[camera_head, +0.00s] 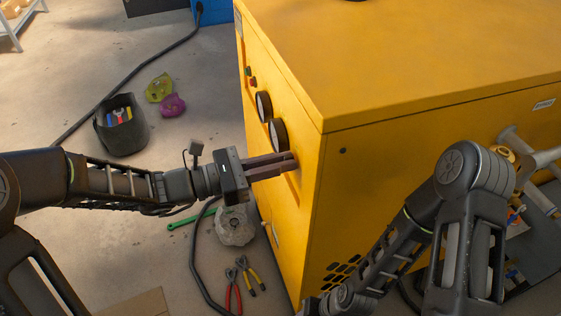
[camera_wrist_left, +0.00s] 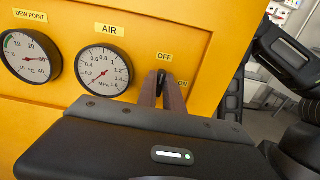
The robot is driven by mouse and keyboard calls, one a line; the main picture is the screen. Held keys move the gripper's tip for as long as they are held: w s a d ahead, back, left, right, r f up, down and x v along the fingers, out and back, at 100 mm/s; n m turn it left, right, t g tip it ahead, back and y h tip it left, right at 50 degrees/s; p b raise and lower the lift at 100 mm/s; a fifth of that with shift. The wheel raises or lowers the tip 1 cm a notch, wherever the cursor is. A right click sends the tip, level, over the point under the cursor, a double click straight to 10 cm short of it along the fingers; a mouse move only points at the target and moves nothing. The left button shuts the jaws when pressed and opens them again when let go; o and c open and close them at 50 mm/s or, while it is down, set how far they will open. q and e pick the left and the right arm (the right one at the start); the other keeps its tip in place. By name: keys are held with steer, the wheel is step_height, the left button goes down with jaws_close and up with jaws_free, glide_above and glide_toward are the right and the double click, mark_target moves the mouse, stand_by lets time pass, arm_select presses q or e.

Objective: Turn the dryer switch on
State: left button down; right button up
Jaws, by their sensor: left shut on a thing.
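The yellow dryer (camera_head: 420,60) stands at the right in the head view, with its gauge panel facing left. In the left wrist view, the fingers of my left gripper (camera_wrist_left: 164,84) are shut on the small dark dryer switch (camera_wrist_left: 161,76), mostly hidden between the fingertips. The OFF label (camera_wrist_left: 164,57) is just above the switch, and the ON label (camera_wrist_left: 183,84) is to its right, partly covered by a finger. My right arm shows in the head view, but its gripper does not.
The AIR gauge (camera_wrist_left: 103,70) and DEW POINT gauge (camera_wrist_left: 27,55) are left of the switch. On the floor are a dark bucket (camera_head: 122,130), red pliers (camera_head: 231,289), a green tool (camera_head: 190,219) and a black cable (camera_head: 150,62).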

arm_select(q)
steer(key=shift+s+f+m+b, duration=0.1)
steer(key=shift+f+m+b, duration=0.05)
steer(key=shift+m+b, duration=5.15)
steer(key=shift+s+f+m+b, duration=0.15)
steer(key=shift+m+b, duration=3.55)
steer(key=shift+b, duration=3.1)
arm_select(e)
steer(key=w+d+f, duration=0.1)
steer(key=f, duration=1.1)
steer(key=w+f+t, duration=0.1)
steer(key=w+f, duration=0.1)
steer(key=f, duration=1)
steer(key=shift+w+d+f+m, duration=0.2)
steer(key=shift+w+d+m, duration=0.05)
steer(key=shift+d+m, duration=0.1)
arm_select(q)
steer(key=c, duration=1.5)
jaws_free()
steer(key=shift+r, duration=0.1)
